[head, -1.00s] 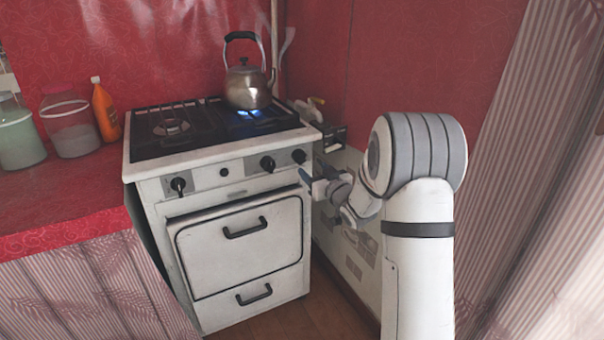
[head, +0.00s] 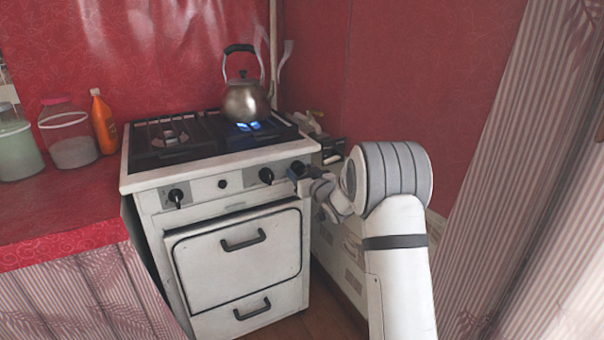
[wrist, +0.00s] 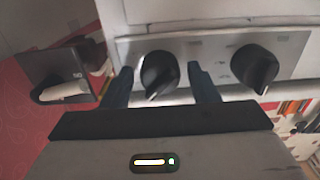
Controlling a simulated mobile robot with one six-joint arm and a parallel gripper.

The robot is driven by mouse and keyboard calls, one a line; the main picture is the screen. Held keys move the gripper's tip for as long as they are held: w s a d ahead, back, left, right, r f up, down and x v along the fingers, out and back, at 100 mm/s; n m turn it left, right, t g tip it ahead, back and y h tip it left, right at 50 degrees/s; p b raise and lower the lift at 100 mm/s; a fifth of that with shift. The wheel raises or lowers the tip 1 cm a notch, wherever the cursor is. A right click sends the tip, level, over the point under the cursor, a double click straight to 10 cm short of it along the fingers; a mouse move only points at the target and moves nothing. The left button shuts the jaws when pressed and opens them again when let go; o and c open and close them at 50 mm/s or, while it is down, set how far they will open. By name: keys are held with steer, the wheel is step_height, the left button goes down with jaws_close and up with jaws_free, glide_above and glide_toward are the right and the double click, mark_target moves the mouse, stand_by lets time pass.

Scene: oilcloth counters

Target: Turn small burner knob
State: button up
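The white stove (head: 240,192) has black knobs along its front panel. My gripper (head: 301,171) is at the right end of that panel and hides the rightmost knob in the head view. In the wrist view, my open gripper (wrist: 163,84) has one finger on each side of that black knob (wrist: 158,73), with a small gap on both sides. A second black knob (wrist: 255,66) lies to the right of the fingers there; it appears to be the right-hand visible knob (head: 267,175) in the head view. No label tells me which knob is the small burner's.
A metal kettle (head: 245,101) stands over a lit blue flame at the back right of the stove. A dark box (head: 333,152) is beside the stove's right side. Jars and an orange bottle (head: 103,124) stand on the red counter (head: 60,225) at left.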

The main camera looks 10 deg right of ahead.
steer(key=c, duration=0.8)
steer(key=shift+b, duration=0.35)
steer(key=shift+f+n+b, duration=0.2)
steer(key=shift+n+b, duration=0.8)
steer(key=shift+b, duration=0.05)
steer(key=n+b, duration=0.2)
steer(key=shift+n+b, duration=0.3)
steer(key=shift+r+n+b, duration=0.2)
steer(key=shift+n+b, duration=1.7)
steer(key=shift+n, duration=0.3)
steer(key=o, duration=1)
